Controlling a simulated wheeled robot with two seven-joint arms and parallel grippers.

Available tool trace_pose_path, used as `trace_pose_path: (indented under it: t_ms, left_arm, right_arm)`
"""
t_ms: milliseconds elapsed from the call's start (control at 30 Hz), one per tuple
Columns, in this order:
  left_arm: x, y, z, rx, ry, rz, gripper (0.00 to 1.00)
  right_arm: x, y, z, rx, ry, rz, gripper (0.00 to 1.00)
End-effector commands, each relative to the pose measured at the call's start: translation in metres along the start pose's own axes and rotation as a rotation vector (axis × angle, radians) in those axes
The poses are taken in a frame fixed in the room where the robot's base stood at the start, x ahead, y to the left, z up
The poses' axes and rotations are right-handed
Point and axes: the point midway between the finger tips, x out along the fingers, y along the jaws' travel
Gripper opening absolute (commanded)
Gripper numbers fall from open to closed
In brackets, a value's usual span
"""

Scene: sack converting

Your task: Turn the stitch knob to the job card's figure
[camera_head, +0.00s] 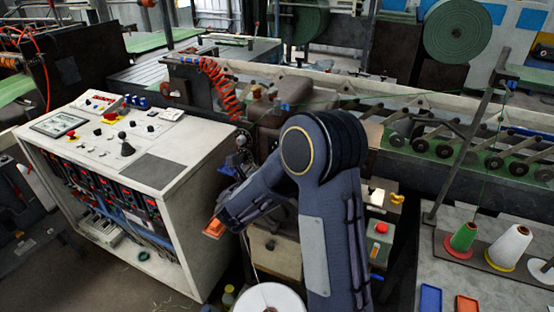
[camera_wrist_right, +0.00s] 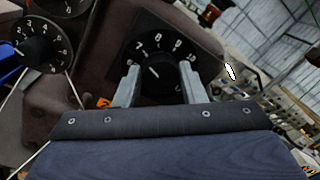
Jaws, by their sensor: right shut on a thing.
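The black stitch knob (camera_wrist_right: 158,74) sits on a dark dial with white figures in the right wrist view. Figures 7, 8 and 9 read along its top. A short white mark on the knob points to the upper left, roughly toward or just below the 7; the exact figure is unclear. My right gripper (camera_wrist_right: 160,84) is shut on the knob, one finger on each side. In the head view my right arm covers the middle, and its fingertips and the knob cannot be made out. My left gripper is out of view. I cannot identify the job card.
Another dial knob (camera_wrist_right: 36,50) stands left of the held one, with part of a third dial (camera_wrist_right: 66,4) above. In the head view a control cabinet (camera_head: 190,165) stands left, and a table (camera_head: 470,275) with thread cones (camera_head: 508,247) stands right.

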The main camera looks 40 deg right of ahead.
Motion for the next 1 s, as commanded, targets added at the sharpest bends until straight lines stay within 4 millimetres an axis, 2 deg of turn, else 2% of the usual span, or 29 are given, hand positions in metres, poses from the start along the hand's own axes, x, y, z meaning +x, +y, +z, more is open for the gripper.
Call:
trace_pose_path:
  t_ms: [167, 200, 333, 667, 767, 1000]
  left_arm:
    - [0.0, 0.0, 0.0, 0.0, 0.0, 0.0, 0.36]
    - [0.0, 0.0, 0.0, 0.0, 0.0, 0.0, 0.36]
    - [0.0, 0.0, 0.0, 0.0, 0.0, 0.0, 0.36]
    - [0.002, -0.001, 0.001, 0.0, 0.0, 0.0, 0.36]
    - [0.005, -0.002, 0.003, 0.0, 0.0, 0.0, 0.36]
    - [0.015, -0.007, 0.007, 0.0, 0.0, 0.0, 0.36]
  right_arm:
    - [0.0, 0.0, 0.0, 0.0, 0.0, 0.0, 0.14]
    - [0.0, 0.0, 0.0, 0.0, 0.0, 0.0, 0.42]
    - [0.0, 0.0, 0.0, 0.001, 0.0, 0.0, 0.59]
    - [-0.004, 0.001, 0.0, 0.001, -0.001, 0.001, 0.59]
    - [-0.016, 0.002, -0.001, 0.002, -0.002, 0.003, 0.59]
    - [-0.057, 0.002, -0.001, 0.002, -0.003, 0.004, 0.59]
